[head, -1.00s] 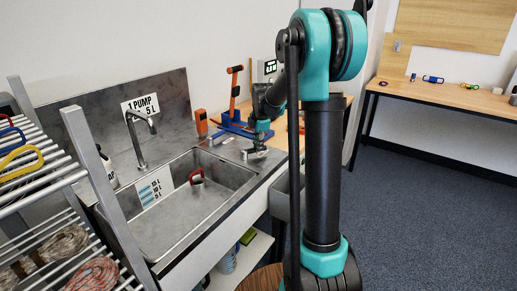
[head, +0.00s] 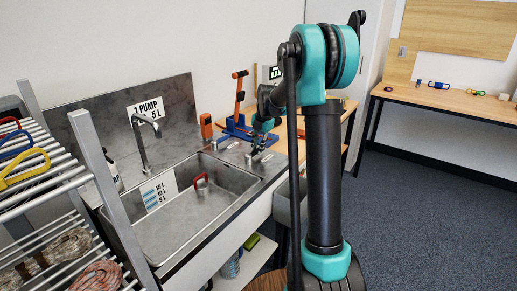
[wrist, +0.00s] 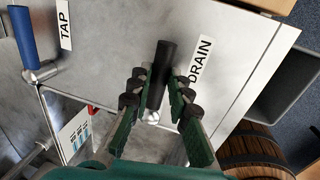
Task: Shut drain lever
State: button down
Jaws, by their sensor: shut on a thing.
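The drain lever (wrist: 164,58) has a black cylindrical handle on a small metal pivot, beside a label reading DRAIN (wrist: 200,62), in the wrist view. My gripper (wrist: 160,88) has its green, dark-padded fingers on both sides of the handle and is shut on it. In the head view, my gripper (head: 258,154) is low at the right rim of the steel sink (head: 235,178). The lever is too small and covered there to make out clearly.
A blue tap lever (wrist: 24,38) with a TAP label is at the wrist view's upper left. A red-handled plug (head: 201,184) sits in the basin. A blue and orange tool (head: 238,122) stands behind the sink. A wooden barrel (wrist: 248,150) is at lower right.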

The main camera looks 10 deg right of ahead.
dwell(0.3)
jog(key=c, duration=1.4)
grip_release()
jog(key=r, duration=0.4)
jog(key=s+d+r, duration=0.1)
jog(key=r, duration=0.6)
jog(key=shift+s+d+r, duration=0.3)
jog(key=shift+r, duration=0.1)
jog(key=s+f+m+t, duration=0.1)
jog(key=s+f+m, duration=0.5)
jog(key=s+m, duration=0.3)
jog(key=s+d+f+m+h, duration=0.1)
jog(key=s+f+m, duration=0.6)
jog(key=s, duration=0.7)
jog(key=s+d+f+m+t, duration=0.1)
jog(key=s+f+m, duration=0.6)
jog(key=s+m, duration=0.4)
jog(key=shift+s+f+t+h, duration=0.1)
jog(key=shift+s+t+h, duration=0.1)
jog(key=shift+t+h, duration=0.1)
